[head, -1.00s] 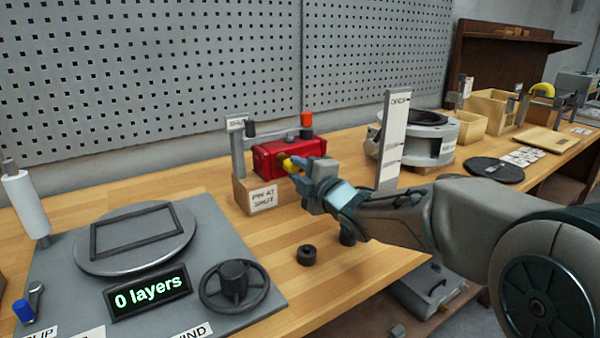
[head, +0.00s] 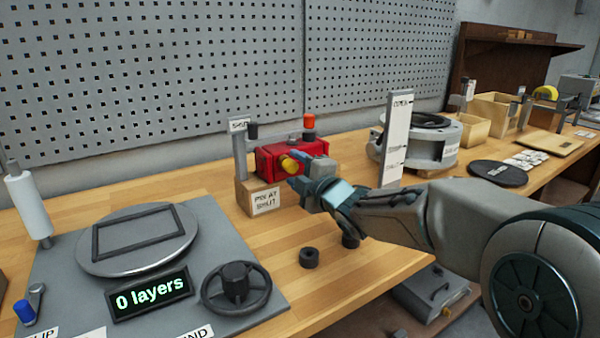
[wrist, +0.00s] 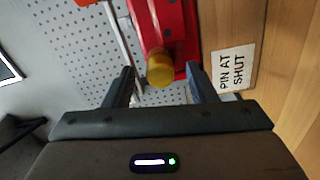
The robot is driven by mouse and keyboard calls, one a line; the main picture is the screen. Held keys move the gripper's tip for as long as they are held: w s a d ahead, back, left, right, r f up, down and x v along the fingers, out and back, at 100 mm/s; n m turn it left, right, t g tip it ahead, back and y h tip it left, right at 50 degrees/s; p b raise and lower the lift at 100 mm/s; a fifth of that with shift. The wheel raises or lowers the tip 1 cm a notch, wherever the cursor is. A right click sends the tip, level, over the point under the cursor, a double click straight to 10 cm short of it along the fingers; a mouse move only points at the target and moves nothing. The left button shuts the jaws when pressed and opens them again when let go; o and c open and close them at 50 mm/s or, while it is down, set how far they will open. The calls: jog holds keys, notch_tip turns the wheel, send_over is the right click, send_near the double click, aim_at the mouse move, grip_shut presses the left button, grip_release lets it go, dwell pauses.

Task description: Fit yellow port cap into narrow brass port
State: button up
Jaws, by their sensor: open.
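The yellow port cap (head: 290,164) sits at the near end face of the red valve actuator (head: 268,158). In the wrist view the yellow cap (wrist: 160,70) shows as a round knob against the red body (wrist: 172,30). How deep it is seated cannot be told. My gripper (head: 296,182) is in front of the cap, with its fingers open. In the wrist view the two fingertips (wrist: 160,80) stand on either side of the cap with gaps, not touching it. The narrow brass port is hidden, apparently behind the cap.
The actuator rests on a wooden block (head: 246,192) labelled "PIN AT SHUT". A white scale post (head: 395,140) stands right of my gripper. A winding station (head: 170,300) with a handwheel fills the left.

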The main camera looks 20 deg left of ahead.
jog(key=v, duration=1.3)
jog(key=shift+s+d, duration=0.2)
jog(key=shift+d, duration=0.15)
jog(key=d+r+m+h+p, duration=0.1)
jog(key=d+m+h+p, duration=0.8)
jog(key=d+m+h, duration=0.75)
jog(key=s+d+m+g+y+p, duration=0.1)
jog(key=s+d+m+g+p, duration=0.3)
jog(key=s, duration=0.5)
jog(key=s+d+m+g+y+p, duration=0.2)
jog(key=s+d+m+g+p, duration=0.2)
jog(key=s, duration=0.6)
jog(key=shift+s+d+f+m+g, duration=0.25)
jog(key=shift+d+f+m+g, duration=0.25)
jog(key=shift+m, duration=0.45)
